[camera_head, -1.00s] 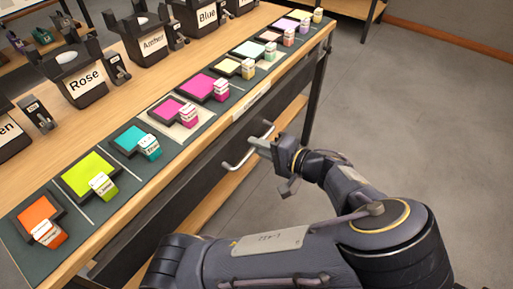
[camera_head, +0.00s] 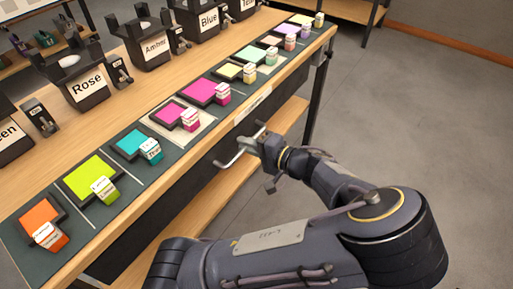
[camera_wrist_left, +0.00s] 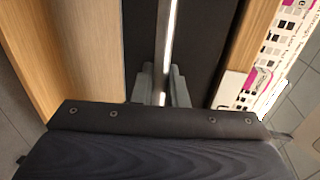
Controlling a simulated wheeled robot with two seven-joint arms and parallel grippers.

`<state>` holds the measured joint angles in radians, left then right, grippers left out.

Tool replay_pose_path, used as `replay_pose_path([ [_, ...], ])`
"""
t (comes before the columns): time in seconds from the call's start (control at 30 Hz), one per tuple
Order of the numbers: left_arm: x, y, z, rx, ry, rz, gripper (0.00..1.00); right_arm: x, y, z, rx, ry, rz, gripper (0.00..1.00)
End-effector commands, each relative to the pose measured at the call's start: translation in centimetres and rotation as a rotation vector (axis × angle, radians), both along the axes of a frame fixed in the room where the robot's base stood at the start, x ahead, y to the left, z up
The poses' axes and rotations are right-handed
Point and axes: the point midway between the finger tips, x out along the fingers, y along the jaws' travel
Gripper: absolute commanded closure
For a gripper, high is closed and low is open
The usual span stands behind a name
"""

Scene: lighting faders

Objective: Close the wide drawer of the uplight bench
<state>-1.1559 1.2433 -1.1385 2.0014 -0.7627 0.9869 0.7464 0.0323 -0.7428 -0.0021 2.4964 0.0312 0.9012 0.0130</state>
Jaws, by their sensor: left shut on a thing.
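The uplight bench (camera_head: 110,237) has a wooden top running from lower left to upper right. The wide drawer's dark front (camera_head: 185,195) is below its edge, partly hidden by my arm. The drawer's metal bar handle (camera_head: 229,163) stands out from this front. My left gripper (camera_head: 265,146) is shut on the handle near its far end. In the left wrist view the handle (camera_wrist_left: 169,45) runs between my left fingers (camera_wrist_left: 163,90), with the dark drawer front (camera_wrist_left: 205,45) behind it. How far the drawer is open is hard to tell. My right gripper is not in view.
Colour swatches with small boxes (camera_head: 190,119) line the bench's dark mat. Labelled black holders (camera_head: 86,86) stand behind them. A wooden lower shelf (camera_head: 225,187) lies under the drawer. Grey floor (camera_head: 410,120) is free to the right.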

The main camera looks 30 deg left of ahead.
Motion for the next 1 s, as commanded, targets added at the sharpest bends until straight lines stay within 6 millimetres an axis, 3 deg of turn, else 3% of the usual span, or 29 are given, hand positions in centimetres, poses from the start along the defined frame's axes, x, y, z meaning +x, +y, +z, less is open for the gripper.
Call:
replay_pose_path([
  [0.1, 0.1, 1.1, 0.1, 0.0, 0.0, 0.001, 1.0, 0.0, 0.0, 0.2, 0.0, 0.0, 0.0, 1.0],
  [0.37, 0.1, 1.3, 0.1, 0.001, 0.0, 0.0, 1.0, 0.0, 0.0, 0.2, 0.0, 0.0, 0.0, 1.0],
  [0.4, 0.1, 1.3, 0.1, 0.001, 0.0, 0.001, 0.84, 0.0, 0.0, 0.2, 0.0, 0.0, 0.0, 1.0],
  [0.63, 0.0, 1.2, 0.1, 0.0, 0.0, 0.002, 0.83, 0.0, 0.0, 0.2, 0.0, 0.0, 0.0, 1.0],
  [0.77, 0.0, 0.0, 0.5, -0.001, 0.0, -0.002, 0.83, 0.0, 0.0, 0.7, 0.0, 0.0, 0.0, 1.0],
  [1.0, -0.3, -4.3, 1.4, 0.0, -0.001, -0.006, 0.83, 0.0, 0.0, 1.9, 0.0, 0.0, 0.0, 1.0],
])
